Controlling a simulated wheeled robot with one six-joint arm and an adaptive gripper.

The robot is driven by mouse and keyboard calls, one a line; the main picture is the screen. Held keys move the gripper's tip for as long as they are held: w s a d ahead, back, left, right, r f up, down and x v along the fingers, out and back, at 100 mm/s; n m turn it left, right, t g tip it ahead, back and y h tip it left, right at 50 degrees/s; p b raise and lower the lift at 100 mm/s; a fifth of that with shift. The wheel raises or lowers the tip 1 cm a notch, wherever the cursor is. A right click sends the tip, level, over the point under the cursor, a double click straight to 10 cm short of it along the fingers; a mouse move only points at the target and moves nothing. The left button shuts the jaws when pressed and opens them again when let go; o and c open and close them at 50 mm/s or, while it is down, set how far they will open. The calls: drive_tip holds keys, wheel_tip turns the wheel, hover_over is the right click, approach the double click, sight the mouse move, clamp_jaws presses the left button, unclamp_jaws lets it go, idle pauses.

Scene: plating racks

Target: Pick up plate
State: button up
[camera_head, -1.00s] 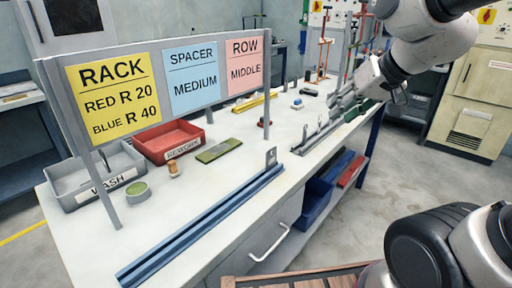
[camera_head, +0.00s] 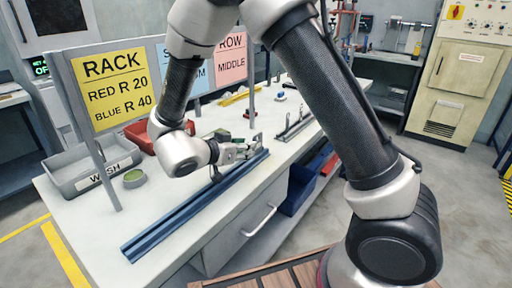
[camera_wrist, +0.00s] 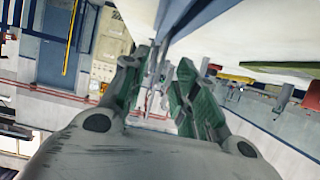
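A small upright grey plate (camera_head: 257,141) stands at the far end of the long blue rail (camera_head: 190,212) on the white bench. My gripper (camera_head: 246,151) is low over that end of the rail, right beside the plate and pointing toward it. In the wrist view the two green-padded fingers (camera_wrist: 168,92) are apart. A thin grey edge shows between them, close to the left finger; I cannot tell whether it touches. The blue rail also shows at the top of the wrist view (camera_wrist: 186,14).
A sign frame with a yellow RACK card (camera_head: 112,88) stands over the bench, its other cards partly hidden by my arm. A grey WASH bin (camera_head: 72,178), a red bin (camera_head: 146,140) and a round green-topped pot (camera_head: 134,178) are at left. A grey rail (camera_head: 296,127) lies further back.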

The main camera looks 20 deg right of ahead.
drive_tip(key=x, duration=0.7)
drive_tip(key=shift+w+r, duration=0.2)
clamp_jaws()
